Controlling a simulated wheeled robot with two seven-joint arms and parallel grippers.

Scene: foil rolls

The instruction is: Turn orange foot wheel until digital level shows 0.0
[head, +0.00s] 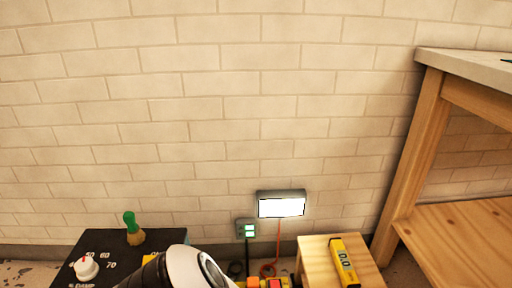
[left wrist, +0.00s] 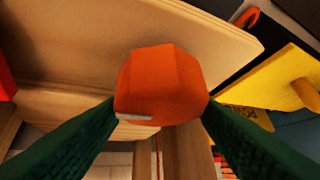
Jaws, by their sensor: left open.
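The orange foot wheel (left wrist: 162,80) is a faceted knob under a pale wooden piece in the left wrist view. My left gripper (left wrist: 160,108) is open, with one dark green finger on each side of the wheel. The fingertips are close to its sides; I cannot tell whether they touch. In the head view, the yellow digital level (head: 344,262) lies on a small wooden table (head: 315,262). Its display shows small dark digits that look like 0.0, but they are too small to be certain. The wheel is not visible in the head view. My right gripper is out of view.
A black panel (head: 72,272) with a white knob (head: 86,267) and a green-handled brush (head: 132,228) is at lower left. A lit lamp (head: 281,205) and a small green-lit box (head: 246,229) are by the wall. A wooden workbench (head: 411,160) stands right. A yellow part (left wrist: 275,85) is beside the wheel.

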